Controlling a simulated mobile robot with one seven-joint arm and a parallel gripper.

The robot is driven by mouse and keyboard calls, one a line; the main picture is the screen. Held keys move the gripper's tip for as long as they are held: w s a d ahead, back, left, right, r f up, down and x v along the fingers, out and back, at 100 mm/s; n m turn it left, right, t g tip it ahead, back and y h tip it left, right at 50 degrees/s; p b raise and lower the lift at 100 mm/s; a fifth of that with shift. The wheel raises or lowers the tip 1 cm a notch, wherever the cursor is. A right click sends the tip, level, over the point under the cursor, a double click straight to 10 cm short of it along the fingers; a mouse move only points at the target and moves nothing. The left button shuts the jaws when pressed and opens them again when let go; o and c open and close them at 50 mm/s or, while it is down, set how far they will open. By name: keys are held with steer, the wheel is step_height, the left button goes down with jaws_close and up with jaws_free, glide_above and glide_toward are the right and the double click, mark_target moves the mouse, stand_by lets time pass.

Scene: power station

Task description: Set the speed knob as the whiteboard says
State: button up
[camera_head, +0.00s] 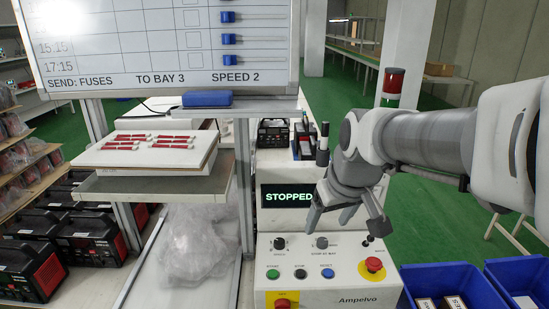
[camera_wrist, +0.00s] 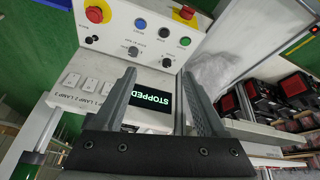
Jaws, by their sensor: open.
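The whiteboard (camera_head: 160,45) at the upper left reads "SEND: FUSES TO BAY 3 SPEED 2". The light control panel (camera_head: 335,288) has a left black knob (camera_head: 280,243) and a middle grey knob (camera_head: 321,242). Their small labels and settings are too small to read surely, so I cannot tell which is the speed knob. In the wrist view the left knob (camera_wrist: 167,62) and the middle knob (camera_wrist: 133,51) lie beyond the fingertips. My gripper (camera_head: 330,218) is open and empty, above the panel and in front of the display (camera_head: 287,196) reading "STOPPED". It also shows in the wrist view (camera_wrist: 157,75).
Below the knobs are green (camera_head: 272,274), black (camera_head: 300,274) and blue (camera_head: 327,273) buttons. A red emergency button (camera_head: 373,264) is at the right, another red switch (camera_head: 283,304) at the front. A small switch (camera_head: 367,240) stands upper right. Blue bins (camera_head: 455,280) stand right.

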steer(key=w+a+f+n, duration=0.2)
steer(key=w+a+f, duration=0.15)
steer(key=w, duration=0.55)
steer(key=g+y, duration=0.1)
glide_toward(279, 241)
steer(key=shift+n, duration=0.4)
steer(key=p+x, duration=0.1)
steer(key=x, duration=0.7)
steer(key=shift+w+f, duration=0.15)
steer(key=shift+f, duration=0.15)
jaws_close()
